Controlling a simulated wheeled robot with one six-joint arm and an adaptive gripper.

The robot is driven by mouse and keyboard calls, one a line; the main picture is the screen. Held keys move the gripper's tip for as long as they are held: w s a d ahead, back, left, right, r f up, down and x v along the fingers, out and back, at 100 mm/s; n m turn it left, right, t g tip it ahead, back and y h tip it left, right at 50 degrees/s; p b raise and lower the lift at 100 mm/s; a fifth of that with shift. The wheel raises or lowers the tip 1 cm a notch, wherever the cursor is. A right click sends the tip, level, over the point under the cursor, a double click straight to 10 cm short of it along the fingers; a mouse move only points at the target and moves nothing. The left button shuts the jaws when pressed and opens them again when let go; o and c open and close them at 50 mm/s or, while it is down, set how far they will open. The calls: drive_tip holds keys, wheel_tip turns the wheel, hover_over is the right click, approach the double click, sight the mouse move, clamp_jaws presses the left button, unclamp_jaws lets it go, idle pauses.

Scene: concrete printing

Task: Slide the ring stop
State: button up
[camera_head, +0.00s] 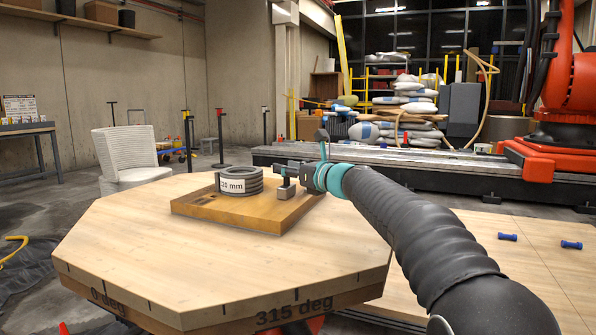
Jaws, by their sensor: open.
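A grey layered ring (239,181) with a white label ending in "20 mm" lies on a wooden board (200,203). A small light-grey block with a dark post (287,193) stands on the board just right of the ring; it looks like the ring stop. My gripper (279,171) reaches in from the right at the height of the post's top, with its fingers toward the ring. It is open. I cannot tell whether its fingers touch the post. The arm's end hides part of the board's far right side.
The board rests on an octagonal wooden table (140,240) marked in degrees, with free top on the left and front. A lower wooden surface with two blue pieces (507,236) (571,245) lies right. A white printed chair-like piece (127,152) stands behind left. An orange robot (570,95) stands back right.

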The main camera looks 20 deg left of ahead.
drive_tip(key=v, duration=1.2)
drive_tip(key=shift+a, duration=0.1)
